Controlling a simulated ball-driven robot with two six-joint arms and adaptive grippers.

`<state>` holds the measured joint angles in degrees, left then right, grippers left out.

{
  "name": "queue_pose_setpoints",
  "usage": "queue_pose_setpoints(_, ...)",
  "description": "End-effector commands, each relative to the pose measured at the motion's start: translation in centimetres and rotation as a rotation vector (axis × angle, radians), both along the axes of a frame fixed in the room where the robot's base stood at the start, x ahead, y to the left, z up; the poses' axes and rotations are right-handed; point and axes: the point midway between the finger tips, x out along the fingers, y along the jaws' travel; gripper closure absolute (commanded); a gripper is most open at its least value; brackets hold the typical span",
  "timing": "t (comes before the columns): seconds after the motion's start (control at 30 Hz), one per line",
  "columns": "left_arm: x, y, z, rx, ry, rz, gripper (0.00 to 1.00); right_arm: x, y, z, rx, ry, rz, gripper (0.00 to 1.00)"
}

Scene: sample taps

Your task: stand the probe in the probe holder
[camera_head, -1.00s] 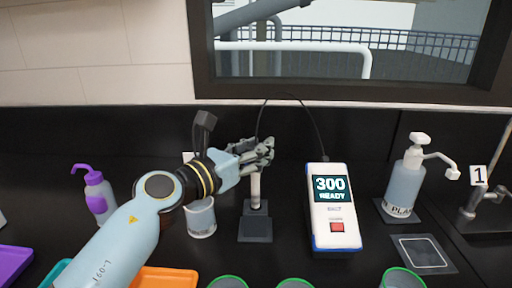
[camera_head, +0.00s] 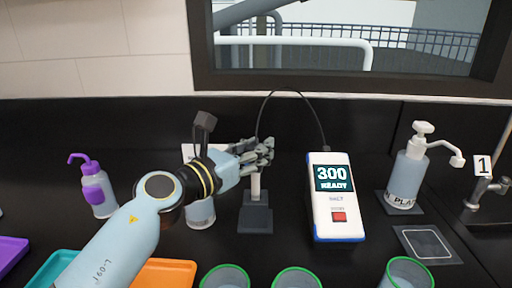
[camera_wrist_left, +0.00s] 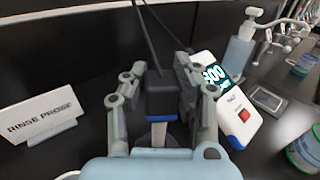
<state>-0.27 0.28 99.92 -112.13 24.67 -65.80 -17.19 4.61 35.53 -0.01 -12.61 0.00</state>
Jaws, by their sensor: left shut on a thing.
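My left gripper (camera_head: 256,155) is shut on the probe, just above the probe holder. The probe (camera_head: 256,184) is upright, with a pale shaft below the fingers. In the left wrist view its dark head (camera_wrist_left: 161,92) with a blue band sits between the fingers. The probe holder (camera_head: 255,216) is a dark block on a dark base, directly under the probe. The probe's lower end meets the holder's top in the head view; I cannot tell how deep it is in. My right gripper is not in view.
A cable (camera_head: 268,100) runs from the probe to the white-and-blue meter (camera_head: 338,198) at right, reading 300 READY. A beaker (camera_head: 201,212) stands left of the holder, partly behind my arm. Several green-rimmed cups, such as one (camera_head: 297,278), line the front. A pump bottle (camera_head: 408,178) stands at right.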

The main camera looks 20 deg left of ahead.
Motion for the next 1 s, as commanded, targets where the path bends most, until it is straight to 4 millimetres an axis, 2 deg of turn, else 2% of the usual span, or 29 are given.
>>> queue_pose_setpoints(0.63, 0.0, 0.0, -3.7, 0.0, -0.001, 0.0, 1.0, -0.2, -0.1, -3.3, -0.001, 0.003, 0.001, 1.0)
queue_pose_setpoints(1.0, 0.0, 0.0, -3.8, 0.0, -0.001, 0.0, 1.0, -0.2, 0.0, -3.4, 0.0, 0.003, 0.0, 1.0)
